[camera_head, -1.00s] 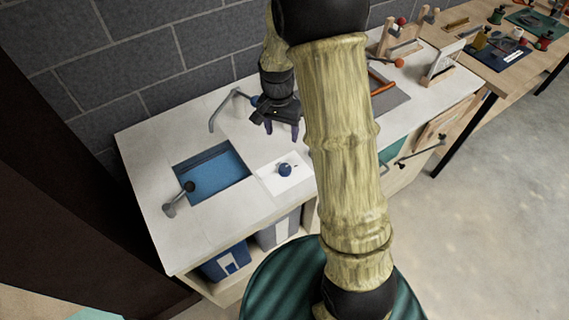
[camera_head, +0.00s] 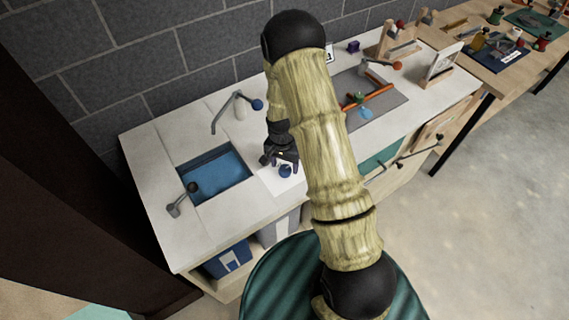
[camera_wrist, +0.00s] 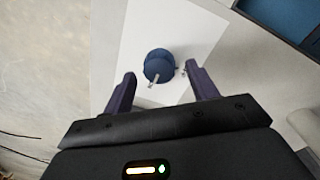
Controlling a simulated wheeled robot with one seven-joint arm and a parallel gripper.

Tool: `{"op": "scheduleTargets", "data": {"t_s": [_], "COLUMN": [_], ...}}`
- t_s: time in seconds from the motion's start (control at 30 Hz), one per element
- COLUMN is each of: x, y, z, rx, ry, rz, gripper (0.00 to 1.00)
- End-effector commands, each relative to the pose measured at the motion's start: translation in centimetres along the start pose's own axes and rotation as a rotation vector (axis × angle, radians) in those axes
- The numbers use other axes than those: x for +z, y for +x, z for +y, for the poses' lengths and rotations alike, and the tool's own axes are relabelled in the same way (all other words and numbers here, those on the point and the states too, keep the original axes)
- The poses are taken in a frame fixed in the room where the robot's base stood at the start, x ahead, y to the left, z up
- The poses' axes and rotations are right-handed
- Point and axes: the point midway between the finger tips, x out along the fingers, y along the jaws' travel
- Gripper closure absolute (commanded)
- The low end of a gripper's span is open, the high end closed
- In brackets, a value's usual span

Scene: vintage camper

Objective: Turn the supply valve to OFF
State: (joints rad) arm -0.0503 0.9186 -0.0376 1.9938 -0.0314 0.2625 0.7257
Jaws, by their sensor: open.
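The supply valve shows as a round blue knob (camera_head: 285,171) on a white plate (camera_head: 270,181) set on the counter, to the right of the sink. In the wrist view the blue knob (camera_wrist: 158,65) has a small pale pointer and lies just beyond and between my fingertips. The white plate (camera_wrist: 205,30) is behind it. My gripper (camera_head: 284,158) is open above the knob and pointing down. In the wrist view its dark fingers (camera_wrist: 160,84) stand apart with nothing between them at their tips. Any OFF marking is too small to read.
A blue sink (camera_head: 212,176) lies left of the plate, with a grey tap (camera_head: 223,112) behind it and a lever (camera_head: 180,200) at its front left. A grey tray area (camera_head: 385,100) with orange bars lies to the right. A block wall runs behind.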

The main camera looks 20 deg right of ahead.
Motion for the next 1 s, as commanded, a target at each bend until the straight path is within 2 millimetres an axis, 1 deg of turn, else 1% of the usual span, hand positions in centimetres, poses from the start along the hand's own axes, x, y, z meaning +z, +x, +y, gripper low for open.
{"op": "scheduleTargets", "data": {"t_s": [0.13, 0.43, 0.47, 0.5, 0.67, 0.7, 1.0], "x": [0.0, -0.02, -0.01, -0.01, -0.01, -0.01, 0.0], "y": [0.98, 1.2, 1.2, 1.19, 1.19, 1.18, 1.22], "z": [0.0, -0.01, -0.01, -0.01, -0.01, -0.01, -0.04], "rx": [0.0, -0.001, -0.001, -0.001, -0.001, -0.001, -0.001], "ry": [0.0, 0.0, 0.0, 0.0, 0.0, 0.0, -0.025], "rz": [0.0, 0.001, 0.001, 0.001, 0.001, 0.001, 0.002], "gripper": [0.42, 0.42, 0.46, 0.54, 0.85, 0.86, 0.86]}}
